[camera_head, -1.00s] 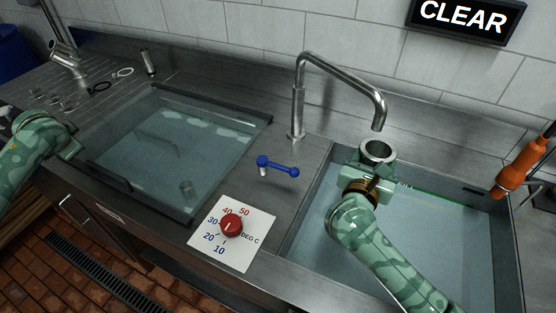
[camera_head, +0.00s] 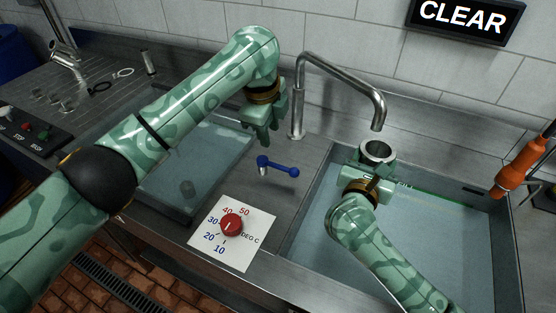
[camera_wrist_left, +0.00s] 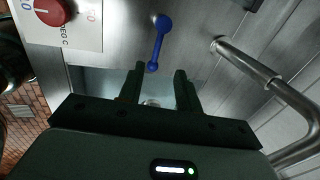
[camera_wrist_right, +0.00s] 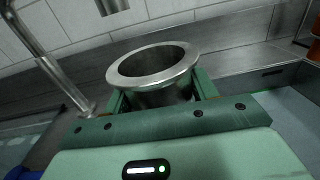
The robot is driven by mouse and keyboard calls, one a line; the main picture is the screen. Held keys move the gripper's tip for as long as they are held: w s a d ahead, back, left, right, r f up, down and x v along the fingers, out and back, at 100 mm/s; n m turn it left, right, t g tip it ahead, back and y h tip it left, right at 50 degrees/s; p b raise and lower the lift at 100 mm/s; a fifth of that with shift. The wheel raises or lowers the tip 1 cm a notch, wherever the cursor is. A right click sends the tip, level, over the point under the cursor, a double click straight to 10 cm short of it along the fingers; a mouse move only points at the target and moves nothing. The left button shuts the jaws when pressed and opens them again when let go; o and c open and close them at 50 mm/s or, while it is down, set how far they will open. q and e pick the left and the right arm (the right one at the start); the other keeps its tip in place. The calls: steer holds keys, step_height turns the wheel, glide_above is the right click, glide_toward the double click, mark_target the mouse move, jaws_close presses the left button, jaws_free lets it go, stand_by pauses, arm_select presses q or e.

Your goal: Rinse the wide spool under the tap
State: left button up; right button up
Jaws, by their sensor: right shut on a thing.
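The wide spool (camera_head: 377,151) is a steel ring-shaped piece with a wide rim. My right gripper (camera_head: 366,170) is shut on it and holds it below the tap's outlet, over the right basin; the spool also shows in the right wrist view (camera_wrist_right: 152,66). The tap (camera_head: 340,70) is a bent steel pipe; no water stream shows. Its blue lever (camera_head: 278,167) sits on the counter left of the right basin. My left gripper (camera_head: 262,128) is open and empty, above the left basin's right edge near the lever. In the left wrist view the lever (camera_wrist_left: 159,42) lies beyond the fingertips.
A red temperature knob (camera_head: 231,225) sits on a white dial plate at the counter's front. An orange tool (camera_head: 520,167) hangs at right. A sign (camera_head: 464,17) reads CLEAR.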

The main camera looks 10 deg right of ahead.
mark_target(278, 165)
arm_select(q)
steer(key=shift+m, duration=0.3)
steer(key=x, duration=1.1)
steer(key=shift+s+d+f, duration=0.3)
steer(key=shift+d+f, duration=0.1)
steer(key=shift+d, duration=0.05)
jaws_close()
